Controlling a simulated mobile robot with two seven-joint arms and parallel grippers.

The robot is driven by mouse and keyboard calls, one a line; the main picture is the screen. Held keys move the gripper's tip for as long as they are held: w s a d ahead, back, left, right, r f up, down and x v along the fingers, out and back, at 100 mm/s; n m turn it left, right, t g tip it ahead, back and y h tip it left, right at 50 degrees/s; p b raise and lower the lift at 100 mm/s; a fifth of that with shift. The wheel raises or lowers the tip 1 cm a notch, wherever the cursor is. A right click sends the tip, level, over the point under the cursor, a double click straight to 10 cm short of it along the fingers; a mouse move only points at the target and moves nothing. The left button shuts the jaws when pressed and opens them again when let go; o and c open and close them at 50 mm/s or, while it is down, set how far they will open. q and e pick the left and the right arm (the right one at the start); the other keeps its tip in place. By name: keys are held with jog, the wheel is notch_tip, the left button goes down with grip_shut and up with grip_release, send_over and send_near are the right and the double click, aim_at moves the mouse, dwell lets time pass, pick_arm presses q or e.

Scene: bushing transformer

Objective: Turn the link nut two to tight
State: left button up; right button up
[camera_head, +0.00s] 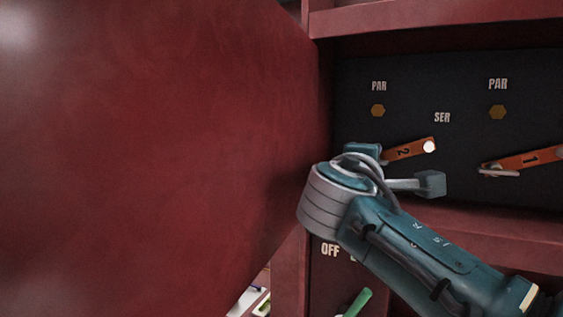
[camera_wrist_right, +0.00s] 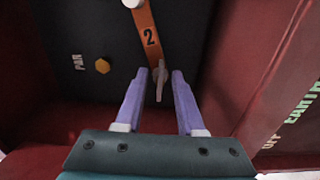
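Link two, an orange bar marked 2 (camera_head: 405,150), sits on the dark panel with a white round knob (camera_head: 429,146) at its right end. Its left end is hidden behind my right arm in the head view. In the right wrist view the same link (camera_wrist_right: 148,38) runs down to the grey link nut two (camera_wrist_right: 159,82), which has a thin lever-like wing. My right gripper (camera_wrist_right: 160,72) has its two purple fingers apart, one on each side of the nut. Gaps show between nut and fingers; contact is not clear. My left gripper is not in view.
Orange link one (camera_head: 530,159) with its grey nut (camera_head: 498,172) is at the right. Brass hexagonal studs (camera_head: 378,111) sit under the PAR labels. A large red door (camera_head: 150,150) fills the left. A green handle (camera_head: 358,302) is below the red shelf edge.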

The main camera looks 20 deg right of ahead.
jog(key=p+v, duration=0.3)
jog(key=v, duration=0.7)
jog(key=shift+d, duration=0.1)
